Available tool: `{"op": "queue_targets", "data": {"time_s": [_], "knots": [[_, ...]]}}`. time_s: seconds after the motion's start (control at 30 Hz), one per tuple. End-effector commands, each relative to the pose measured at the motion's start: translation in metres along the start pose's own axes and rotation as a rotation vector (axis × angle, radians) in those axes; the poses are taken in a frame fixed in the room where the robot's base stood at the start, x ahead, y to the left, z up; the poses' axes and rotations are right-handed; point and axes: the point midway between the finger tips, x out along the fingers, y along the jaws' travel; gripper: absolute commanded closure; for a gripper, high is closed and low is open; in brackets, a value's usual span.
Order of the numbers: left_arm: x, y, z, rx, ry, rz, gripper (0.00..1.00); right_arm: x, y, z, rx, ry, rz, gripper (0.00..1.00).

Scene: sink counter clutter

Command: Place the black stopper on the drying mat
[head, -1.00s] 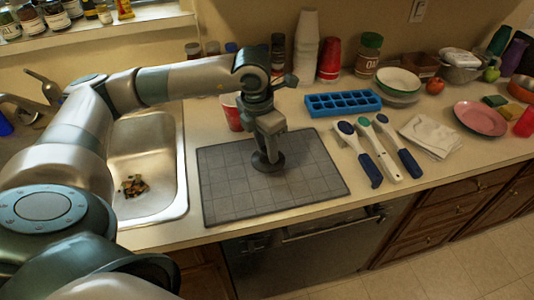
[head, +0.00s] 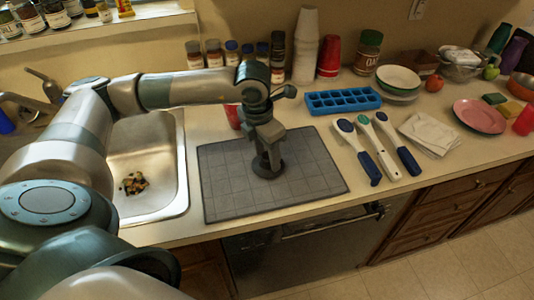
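The black stopper (head: 268,172) is a dark round disc with an upright stem, above the middle of the grey drying mat (head: 225,200) and low against it. Its underside seems to touch the mat, but I cannot be sure from this angle. My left gripper (head: 269,158) points down from above, with its fingers around the stopper's stem; they look shut on it and hide part of it. The mat lies flat on the counter, right of the sink. My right gripper is not in view.
The steel sink (head: 150,200) with food scraps (head: 134,183) is left of the mat. A red cup (head: 233,116) stands behind my gripper. A blue ice tray (head: 343,101) and several brushes (head: 377,147) lie to the right. Spice jars (head: 214,53) line the wall. The rest of the mat is clear.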

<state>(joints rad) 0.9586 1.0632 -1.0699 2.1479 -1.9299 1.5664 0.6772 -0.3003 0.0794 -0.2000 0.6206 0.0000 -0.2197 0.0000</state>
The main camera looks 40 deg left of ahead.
Motion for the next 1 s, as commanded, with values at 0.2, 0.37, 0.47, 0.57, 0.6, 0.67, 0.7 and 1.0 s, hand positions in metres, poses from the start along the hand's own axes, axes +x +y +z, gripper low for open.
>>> {"op": "queue_targets", "data": {"time_s": [0.2, 0.37, 0.47, 0.57, 0.6, 0.67, 0.7, 1.0], "knots": [[-0.002, 0.0, 0.0, 0.0, 0.0, 0.0, 0.54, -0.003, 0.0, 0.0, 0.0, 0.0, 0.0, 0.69], [-0.01, 0.0, 0.001, 0.0, -0.003, 0.001, 0.54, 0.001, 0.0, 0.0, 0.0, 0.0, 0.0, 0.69], [-0.022, 0.001, 0.001, 0.001, -0.005, 0.002, 0.54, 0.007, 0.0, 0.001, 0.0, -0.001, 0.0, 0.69], [-0.039, 0.001, 0.002, 0.0, -0.005, 0.002, 0.54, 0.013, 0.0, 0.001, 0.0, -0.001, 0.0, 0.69], [-0.046, 0.0, 0.001, 0.0, -0.006, 0.001, 0.54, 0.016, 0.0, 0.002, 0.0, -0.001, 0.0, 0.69], [-0.057, 0.0, 0.002, 0.0, -0.006, 0.001, 0.54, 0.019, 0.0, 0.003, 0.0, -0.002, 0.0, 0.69], [-0.065, 0.0, 0.001, 0.0, -0.005, 0.002, 0.54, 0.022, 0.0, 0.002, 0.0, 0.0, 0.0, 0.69], [-0.109, 0.0, 0.001, 0.0, -0.003, 0.001, 0.54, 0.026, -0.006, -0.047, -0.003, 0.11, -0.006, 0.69]]}}
